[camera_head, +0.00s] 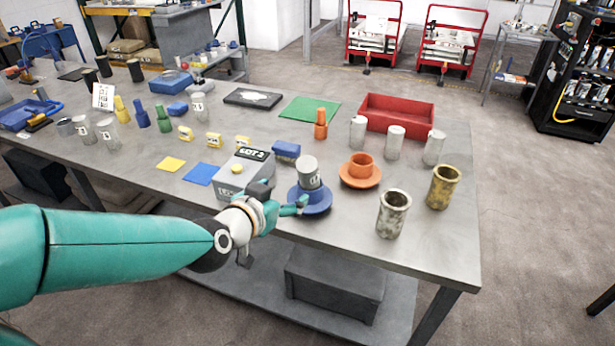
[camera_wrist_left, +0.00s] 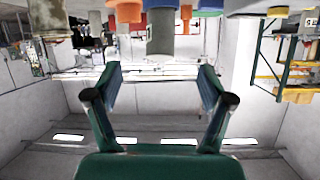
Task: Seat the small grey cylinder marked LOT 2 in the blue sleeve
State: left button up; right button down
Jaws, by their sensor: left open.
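The small grey cylinder (camera_head: 308,170) stands upright at the blue sleeve (camera_head: 312,204) near the table's front edge. Its lower end is at the sleeve's mouth; how deep it sits I cannot tell. A dark mark shows on its side, too small to read. My left gripper (camera_head: 284,200) is beside the sleeve, on its left, open and empty. In the left wrist view, which looks upside down, the open fingers (camera_wrist_left: 160,80) are apart, with the grey cylinder (camera_wrist_left: 160,32) beyond them, below the blue part (camera_wrist_left: 161,7). My right gripper is not in view.
Worn metal cylinders (camera_head: 393,214) stand further right. A red tray (camera_head: 398,116) lies behind.

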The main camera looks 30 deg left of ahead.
aim_at(303, 178)
pick_arm(q)
jog(key=x, duration=0.9)
jog(key=shift+w+f, duration=0.15)
jog(key=shift+w+a+p, duration=0.1)
jog(key=shift+w+p, duration=0.25)
jog(key=shift+p, duration=0.05)
jog(key=p+x, duration=0.1)
jog(key=x, duration=0.2)
jog(key=shift+w, duration=0.2)
jog(key=shift+w+a+f, duration=0.15)
jog(key=shift+w+f, duration=0.05)
jog(key=shift+w, duration=0.35)
jog(key=shift+c, duration=0.3)
jog(key=shift+r, duration=0.1)
grip_shut()
